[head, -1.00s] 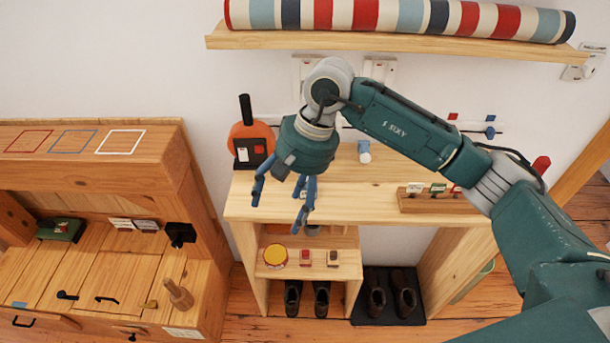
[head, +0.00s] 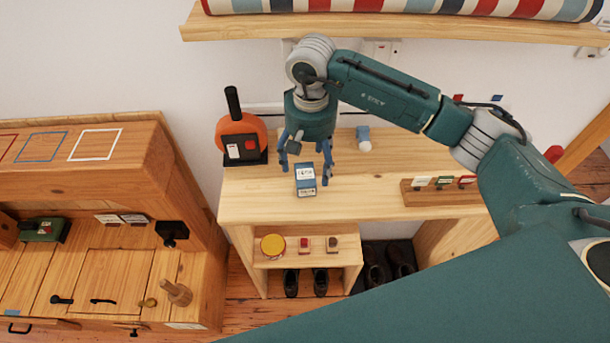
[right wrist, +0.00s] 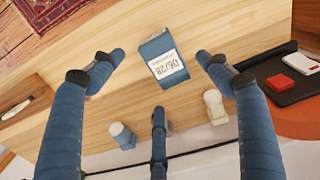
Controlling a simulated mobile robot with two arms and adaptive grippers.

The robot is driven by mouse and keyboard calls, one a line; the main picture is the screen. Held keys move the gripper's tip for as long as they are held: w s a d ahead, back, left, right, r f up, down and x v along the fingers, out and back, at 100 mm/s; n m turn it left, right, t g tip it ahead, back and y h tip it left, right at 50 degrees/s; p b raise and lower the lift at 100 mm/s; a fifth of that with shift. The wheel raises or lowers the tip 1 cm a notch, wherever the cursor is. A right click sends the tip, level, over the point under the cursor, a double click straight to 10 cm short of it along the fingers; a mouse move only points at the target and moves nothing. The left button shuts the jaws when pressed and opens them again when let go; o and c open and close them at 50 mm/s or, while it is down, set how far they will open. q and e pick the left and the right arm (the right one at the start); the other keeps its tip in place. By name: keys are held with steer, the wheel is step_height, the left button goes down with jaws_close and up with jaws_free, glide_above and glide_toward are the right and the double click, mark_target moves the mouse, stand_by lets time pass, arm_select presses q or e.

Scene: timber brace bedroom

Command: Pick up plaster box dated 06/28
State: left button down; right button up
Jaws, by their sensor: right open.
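The plaster box (head: 305,180) is small and blue with a white label, standing on the wooden table top near its front edge. In the right wrist view the box (right wrist: 164,57) shows its label, which reads 06/28. My right gripper (head: 308,168) is open just above and behind the box in the head view. In the right wrist view its blue fingers (right wrist: 160,78) are spread around the box, with nothing held between them. I cannot tell whether any finger touches the box. My left gripper is not in view.
An orange round object with a black base (head: 242,140) stands left of the gripper. A small blue and white item (head: 363,139) stands at the back. A wooden card rack (head: 440,191) is at the right. A lower shelf (head: 290,257) holds a yellow-lidded tin (head: 272,245).

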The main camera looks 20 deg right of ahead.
mark_target(310, 173)
steer(key=f+p, duration=0.2)
steer(key=f, duration=0.1)
steer(key=shift+s+f, duration=0.2)
steer(key=shift+f, duration=0.5)
steer(key=shift+w, duration=0.1)
steer(key=shift+c, duration=0.2)
steer(key=c, duration=0.9)
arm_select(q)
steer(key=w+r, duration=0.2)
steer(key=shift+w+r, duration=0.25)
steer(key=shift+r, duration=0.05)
arm_select(e)
steer(key=c, duration=0.3)
